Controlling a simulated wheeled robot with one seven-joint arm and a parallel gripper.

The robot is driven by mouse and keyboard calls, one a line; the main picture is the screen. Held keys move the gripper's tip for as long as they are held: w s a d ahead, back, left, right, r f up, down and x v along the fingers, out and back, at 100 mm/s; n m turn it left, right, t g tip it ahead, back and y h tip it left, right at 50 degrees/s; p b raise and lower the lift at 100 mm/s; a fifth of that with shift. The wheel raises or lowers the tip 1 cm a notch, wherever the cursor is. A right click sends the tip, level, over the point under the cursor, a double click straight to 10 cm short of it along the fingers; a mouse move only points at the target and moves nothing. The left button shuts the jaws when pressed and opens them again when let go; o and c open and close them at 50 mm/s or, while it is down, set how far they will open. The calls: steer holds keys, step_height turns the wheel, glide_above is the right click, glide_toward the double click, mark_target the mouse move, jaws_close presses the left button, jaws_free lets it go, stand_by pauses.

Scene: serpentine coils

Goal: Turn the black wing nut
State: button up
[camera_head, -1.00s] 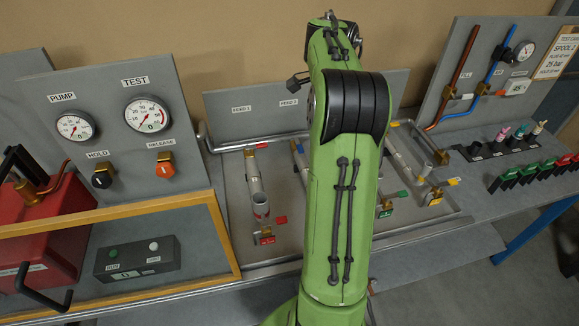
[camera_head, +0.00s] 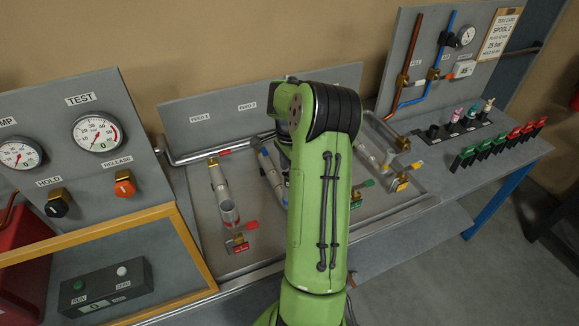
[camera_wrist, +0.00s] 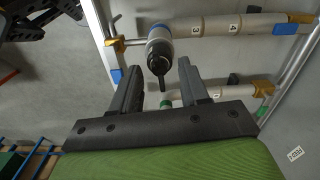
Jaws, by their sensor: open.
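In the wrist view a black part (camera_wrist: 159,66), which looks like the black wing nut, sits on the end of a grey pipe piece with a blue band (camera_wrist: 159,34). A narrow black tab points down from it. My gripper (camera_wrist: 160,64) is open, with one finger to each side of this black part in the picture. I cannot tell how far in depth the fingers are from it, and I see no contact. In the head view my green arm hides the gripper and the nut.
A metal tray (camera_head: 207,258) holds pipes with coloured tags. A gauge panel (camera_head: 132,140) with black and orange knobs stands left. Right are a pipe panel (camera_head: 420,40) and several green and red clips (camera_head: 500,140). Numbered pipes (camera_wrist: 215,27) run close to the gripper.

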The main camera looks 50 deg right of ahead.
jaws_close()
